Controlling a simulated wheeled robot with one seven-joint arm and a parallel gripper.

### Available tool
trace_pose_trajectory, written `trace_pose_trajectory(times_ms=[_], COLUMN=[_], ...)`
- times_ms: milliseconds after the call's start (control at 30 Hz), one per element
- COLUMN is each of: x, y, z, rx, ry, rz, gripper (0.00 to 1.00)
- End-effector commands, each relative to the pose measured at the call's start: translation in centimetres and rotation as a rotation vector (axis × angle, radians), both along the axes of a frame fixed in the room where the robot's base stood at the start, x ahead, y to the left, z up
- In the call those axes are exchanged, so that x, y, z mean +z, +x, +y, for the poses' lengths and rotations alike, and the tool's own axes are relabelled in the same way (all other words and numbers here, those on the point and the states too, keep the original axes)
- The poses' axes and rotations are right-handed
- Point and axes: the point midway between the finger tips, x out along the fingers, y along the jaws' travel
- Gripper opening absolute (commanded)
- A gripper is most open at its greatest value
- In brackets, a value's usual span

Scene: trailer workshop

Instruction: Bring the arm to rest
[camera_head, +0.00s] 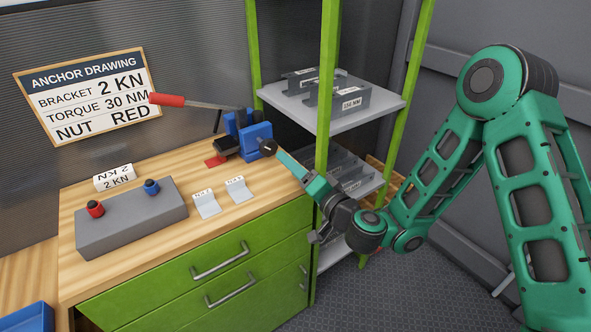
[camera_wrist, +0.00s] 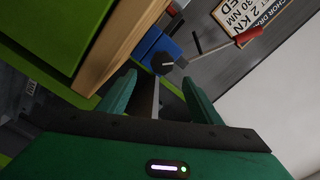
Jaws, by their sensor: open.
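My green arm (camera_head: 440,165) reaches in from the right, bent at a high elbow. My gripper (camera_head: 285,158) is at the bench's right end, its fingertips close to the blue vise (camera_head: 258,132) and its dark round knob (camera_head: 268,148). In the wrist view my gripper (camera_wrist: 160,90) has its two green fingers apart. The vise (camera_wrist: 158,48) and knob lie beyond them. A thin grey strip shows between the fingers; I cannot tell what it is. No held object can be made out.
A red-handled tool (camera_head: 168,99) reaches over the vise. The wooden bench (camera_head: 145,275) carries a grey block (camera_head: 130,222) with red and blue knobs and small labelled cards. A green-posted shelf (camera_head: 328,120) with grey brackets stands close behind my gripper. Floor shows at lower right.

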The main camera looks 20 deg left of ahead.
Motion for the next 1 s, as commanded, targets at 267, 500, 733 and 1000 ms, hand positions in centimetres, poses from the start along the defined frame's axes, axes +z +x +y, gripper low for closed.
trace_pose_trajectory(times_ms=[267, 500, 733, 1000], x=[0.0, 0.7, 3.1, 1.8], y=[0.0, -0.1, -1.4, -2.4], z=[-0.2, -0.3, -1.7, -8.1], rx=[-0.001, 0.018, 0.172, 0.338], ry=[0.000, -0.010, -0.153, -0.487], rz=[0.000, -0.024, -0.173, -0.223], gripper=[0.59, 0.59, 0.59, 0.59])
